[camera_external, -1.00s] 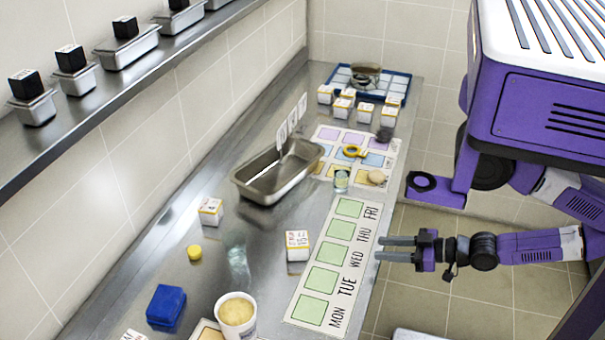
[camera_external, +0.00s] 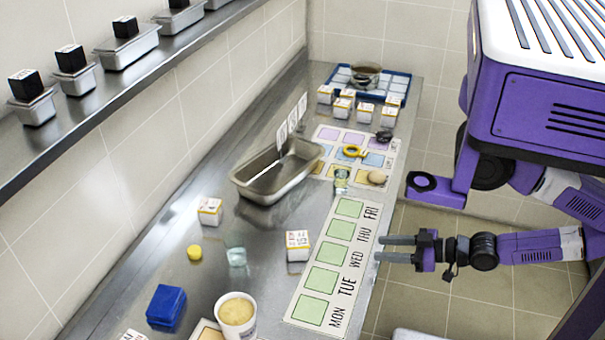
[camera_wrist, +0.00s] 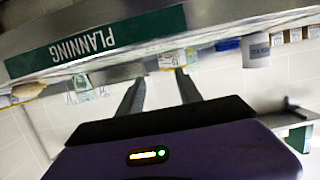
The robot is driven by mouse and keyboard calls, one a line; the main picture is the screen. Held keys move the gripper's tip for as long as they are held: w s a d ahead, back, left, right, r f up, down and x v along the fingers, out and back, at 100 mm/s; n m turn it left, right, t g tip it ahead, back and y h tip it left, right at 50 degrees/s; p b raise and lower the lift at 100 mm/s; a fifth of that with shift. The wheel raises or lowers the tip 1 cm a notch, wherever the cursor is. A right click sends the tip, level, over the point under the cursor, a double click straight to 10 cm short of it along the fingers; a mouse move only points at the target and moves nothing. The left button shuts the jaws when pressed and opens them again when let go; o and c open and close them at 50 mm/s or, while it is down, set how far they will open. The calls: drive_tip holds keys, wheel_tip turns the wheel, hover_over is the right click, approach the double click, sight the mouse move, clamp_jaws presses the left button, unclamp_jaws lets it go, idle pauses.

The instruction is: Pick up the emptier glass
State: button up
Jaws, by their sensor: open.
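Two small clear glasses stand on the steel counter in the external view. One glass (camera_external: 341,178) is at the near edge of the coloured mat, right of the steel pan. The other glass (camera_external: 236,257) is farther left, between a yellow cap and a white box. Their fill levels are too small to tell. My gripper (camera_external: 387,249) is open and empty, beyond the counter's right edge beside the weekday strip, apart from both glasses. In the wrist view its two fingers (camera_wrist: 160,85) point toward the counter edge; a glass (camera_wrist: 83,84) shows to their left.
A steel pan (camera_external: 244,187) holds upright cards. A weekday strip (camera_external: 312,281) lies along the counter's right edge. A white box (camera_external: 297,246), yellow cap (camera_external: 194,252), blue block (camera_external: 166,305) and tub (camera_external: 236,316) stand around the left glass. Several boxes stand farther back.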

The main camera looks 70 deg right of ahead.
drive_tip(key=o, duration=0.6)
